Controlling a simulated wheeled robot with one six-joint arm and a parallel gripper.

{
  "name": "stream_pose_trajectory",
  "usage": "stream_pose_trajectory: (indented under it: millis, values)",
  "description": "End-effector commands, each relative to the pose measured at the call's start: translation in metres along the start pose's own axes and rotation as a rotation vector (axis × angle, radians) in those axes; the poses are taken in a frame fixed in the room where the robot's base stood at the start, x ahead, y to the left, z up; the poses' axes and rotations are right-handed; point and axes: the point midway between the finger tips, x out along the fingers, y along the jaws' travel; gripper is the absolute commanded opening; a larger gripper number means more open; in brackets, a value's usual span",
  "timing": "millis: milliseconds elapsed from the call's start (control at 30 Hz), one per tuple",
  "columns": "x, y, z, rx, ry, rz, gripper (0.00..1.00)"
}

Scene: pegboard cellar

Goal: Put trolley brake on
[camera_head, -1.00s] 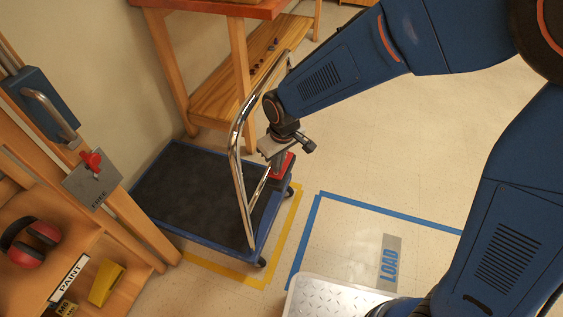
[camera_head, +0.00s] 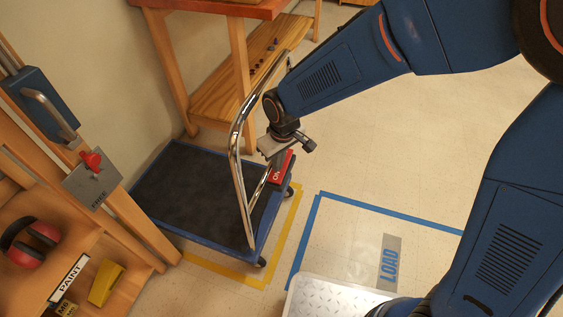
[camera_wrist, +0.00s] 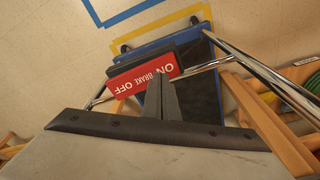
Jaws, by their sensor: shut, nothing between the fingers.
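The trolley (camera_head: 185,190) has a dark deck with a blue edge and a chrome push handle (camera_head: 236,160). In the wrist view the red pedal (camera_wrist: 125,79) reads ON, BRAKE, OFF upside down. My gripper (camera_head: 276,166) points down at the pedal, just beside the handle. In the wrist view its fingers (camera_wrist: 161,80) are shut and empty, with the tips over the pedal's ON side. I cannot tell whether they touch it.
Yellow floor tape (camera_head: 291,225) borders the trolley. A blue taped area marked LOAD (camera_head: 389,262) lies to the right. A wooden bench (camera_head: 235,85) stands behind. A wooden rack with a red lever (camera_head: 92,160) and ear defenders (camera_head: 30,241) is at left. Open floor lies right.

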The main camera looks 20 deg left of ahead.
Motion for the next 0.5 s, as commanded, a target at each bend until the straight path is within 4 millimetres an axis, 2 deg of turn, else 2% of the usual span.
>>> stream_pose_trajectory:
  millis: [500]
  values:
    - [-0.034,0.0,-0.005,0.0,0.002,0.0,0.0]
